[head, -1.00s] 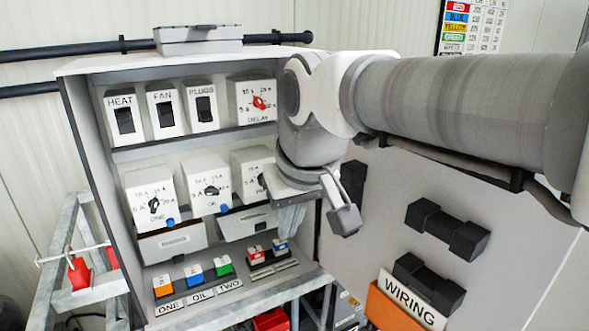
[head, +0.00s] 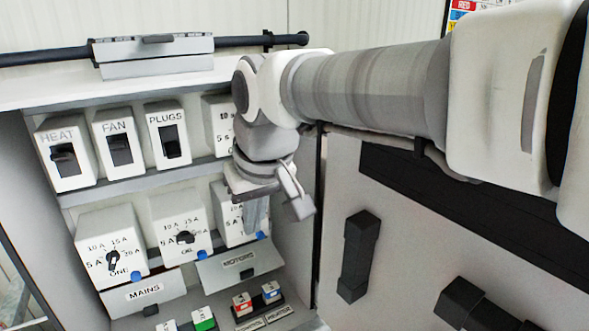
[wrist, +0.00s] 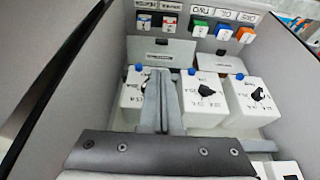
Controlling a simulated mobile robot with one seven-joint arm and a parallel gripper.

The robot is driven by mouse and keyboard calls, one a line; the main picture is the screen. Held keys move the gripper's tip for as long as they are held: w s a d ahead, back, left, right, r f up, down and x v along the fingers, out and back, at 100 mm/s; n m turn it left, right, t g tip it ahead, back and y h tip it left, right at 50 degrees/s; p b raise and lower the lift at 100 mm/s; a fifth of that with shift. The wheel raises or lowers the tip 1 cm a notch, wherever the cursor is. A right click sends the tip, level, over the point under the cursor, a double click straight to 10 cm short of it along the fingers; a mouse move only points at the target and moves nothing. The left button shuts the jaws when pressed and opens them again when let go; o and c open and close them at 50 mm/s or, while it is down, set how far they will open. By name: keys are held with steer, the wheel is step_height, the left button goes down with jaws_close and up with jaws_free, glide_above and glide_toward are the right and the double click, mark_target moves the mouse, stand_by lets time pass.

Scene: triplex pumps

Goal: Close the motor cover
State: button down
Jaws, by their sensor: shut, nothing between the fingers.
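The motor cover (head: 240,262) is a grey flap labelled MOTORS, below the middle row of dial boxes in the cabinet. It tilts outward from the cabinet in the head view. In the wrist view, which is upside down, the flap (wrist: 150,47) is just beyond my fingertips. My gripper (head: 256,222) is shut and empty, pointing down in front of the right dial box (head: 228,200), just above the flap. Its fingers also show in the wrist view (wrist: 160,80); I cannot tell whether they touch the flap. My gripper partly hides the right dial box.
A similar MAINS flap (head: 143,294) hangs to the left. HEAT, FAN and PLUGS switches (head: 170,135) are above. Coloured buttons (head: 204,319) sit below. The cabinet's open door (head: 405,250), with black handles (head: 359,255), stands on the right, under my arm.

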mark_target(248, 271)
steer(key=x, duration=1.3)
steer(key=shift+s+d+f+p, duration=0.1)
steer(key=shift+s+d+p, duration=0.15)
steer(key=shift+s+p, duration=0.1)
steer(key=shift+w+f+b, duration=0.1)
steer(key=shift+f+b, duration=0.15)
steer(key=shift+b, duration=0.4)
steer(key=shift+s, duration=0.2)
